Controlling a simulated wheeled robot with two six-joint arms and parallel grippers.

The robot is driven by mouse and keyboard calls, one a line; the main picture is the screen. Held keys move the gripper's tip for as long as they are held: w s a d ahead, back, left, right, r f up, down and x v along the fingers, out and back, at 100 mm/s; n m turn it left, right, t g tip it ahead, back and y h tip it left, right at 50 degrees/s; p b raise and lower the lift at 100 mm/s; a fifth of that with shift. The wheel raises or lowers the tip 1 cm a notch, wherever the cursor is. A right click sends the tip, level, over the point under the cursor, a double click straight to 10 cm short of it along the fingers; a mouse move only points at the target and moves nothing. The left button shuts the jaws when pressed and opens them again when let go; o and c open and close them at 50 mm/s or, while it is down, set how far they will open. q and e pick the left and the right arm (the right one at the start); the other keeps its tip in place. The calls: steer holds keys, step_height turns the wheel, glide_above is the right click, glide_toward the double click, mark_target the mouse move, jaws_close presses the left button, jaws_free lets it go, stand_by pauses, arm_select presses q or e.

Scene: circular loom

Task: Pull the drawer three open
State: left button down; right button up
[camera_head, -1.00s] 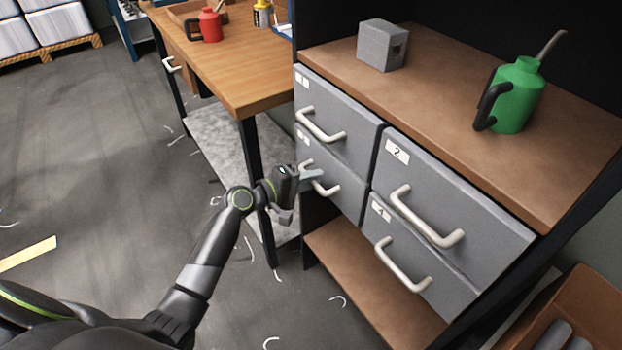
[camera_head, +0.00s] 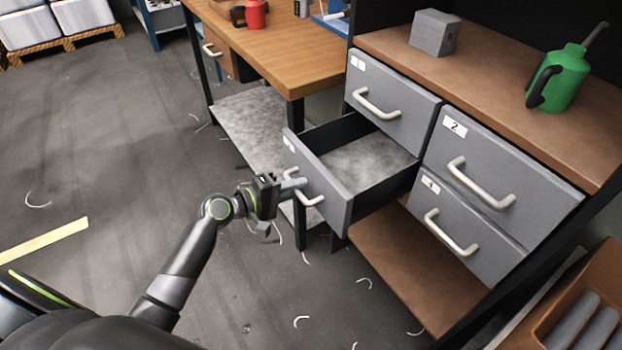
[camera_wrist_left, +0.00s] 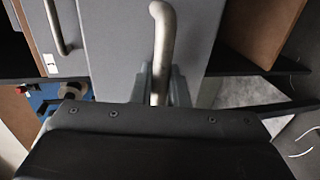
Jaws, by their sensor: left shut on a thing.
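Drawer three (camera_head: 325,187) is the grey lower-left drawer of the cabinet, pulled well out, with its empty grey inside showing in the head view. My left gripper (camera_head: 292,187) is at its front, shut on the pale metal drawer handle (camera_head: 312,199). The left wrist view shows the handle (camera_wrist_left: 161,45) running down between my fingers, with the grey drawer front behind it. The lower end of the handle is hidden there by the gripper. My right gripper is not in view.
Drawers one (camera_head: 392,100), two (camera_head: 495,165) and four (camera_head: 460,225) are closed. A grey block (camera_head: 434,33) and a green can (camera_head: 562,80) stand on the cabinet top. A wooden workbench (camera_head: 270,55) is at the left. The floor in front is mostly open, with scattered pale scraps.

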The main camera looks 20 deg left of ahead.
arm_select(q)
steer(key=v, duration=0.2)
steer(key=f+v, duration=0.1)
steer(key=v, duration=0.2)
steer(key=shift+s+a+f, duration=0.1)
steer(key=shift+s+a, duration=0.1)
steer(key=shift+s, duration=0.1)
steer(key=c, duration=1.8)
jaws_free()
steer(key=o, duration=0.3)
steer(key=shift+o, duration=0.2)
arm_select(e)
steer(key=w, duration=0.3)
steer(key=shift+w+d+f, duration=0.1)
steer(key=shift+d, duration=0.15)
arm_select(q)
steer(key=shift+s+a, duration=0.1)
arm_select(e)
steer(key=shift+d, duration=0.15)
